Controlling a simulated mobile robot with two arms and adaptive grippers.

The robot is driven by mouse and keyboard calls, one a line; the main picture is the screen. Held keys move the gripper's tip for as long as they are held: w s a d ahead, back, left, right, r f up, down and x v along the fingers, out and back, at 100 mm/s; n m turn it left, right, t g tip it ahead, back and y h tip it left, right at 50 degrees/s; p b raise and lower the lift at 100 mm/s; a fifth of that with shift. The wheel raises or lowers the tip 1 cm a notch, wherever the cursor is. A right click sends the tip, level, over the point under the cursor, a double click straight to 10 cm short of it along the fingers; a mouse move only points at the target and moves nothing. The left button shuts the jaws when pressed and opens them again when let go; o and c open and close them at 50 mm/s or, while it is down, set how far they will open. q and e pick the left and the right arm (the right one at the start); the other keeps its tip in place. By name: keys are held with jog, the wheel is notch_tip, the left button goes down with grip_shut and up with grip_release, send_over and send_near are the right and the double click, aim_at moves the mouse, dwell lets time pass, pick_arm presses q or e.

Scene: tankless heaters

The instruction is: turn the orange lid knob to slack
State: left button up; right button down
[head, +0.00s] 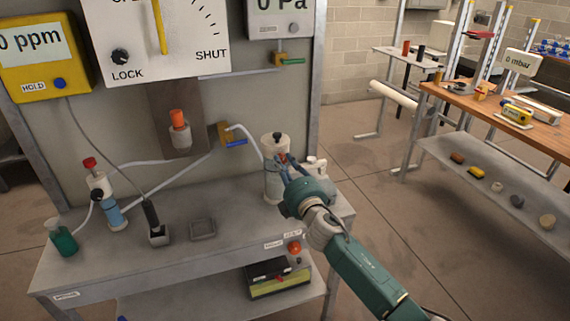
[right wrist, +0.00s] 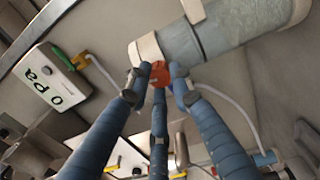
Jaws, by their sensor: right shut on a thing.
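The orange lid knob (right wrist: 160,72) shows in the right wrist view between my blue fingertips. In the head view only a small bit of orange (head: 282,157) shows, at the side of the canister near its lid. The canister (head: 272,184) is grey with a white lid (head: 274,142) and stands at the right end of the bench; it also shows in the right wrist view (right wrist: 222,32). My right gripper (head: 283,165) reaches in from the lower right and is shut on the knob (right wrist: 158,78). Its fingers partly hide the canister. My left gripper is out of view.
An orange-capped fitting (head: 179,128) is on the back panel, left of a blue-handled valve (head: 236,143). A red-topped bottle (head: 106,200) and green flask (head: 62,239) stand at left. The bench's front middle is mostly clear.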

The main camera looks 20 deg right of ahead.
jog(key=shift+a+n, duration=0.1)
jog(key=shift+n, duration=0.3)
jog(key=c, duration=1.5)
grip_release()
jog(key=s, duration=1.2)
jog(key=shift+d+f, duration=0.25)
jog(key=shift+d, duration=0.05)
jog(key=shift+f, duration=0.1)
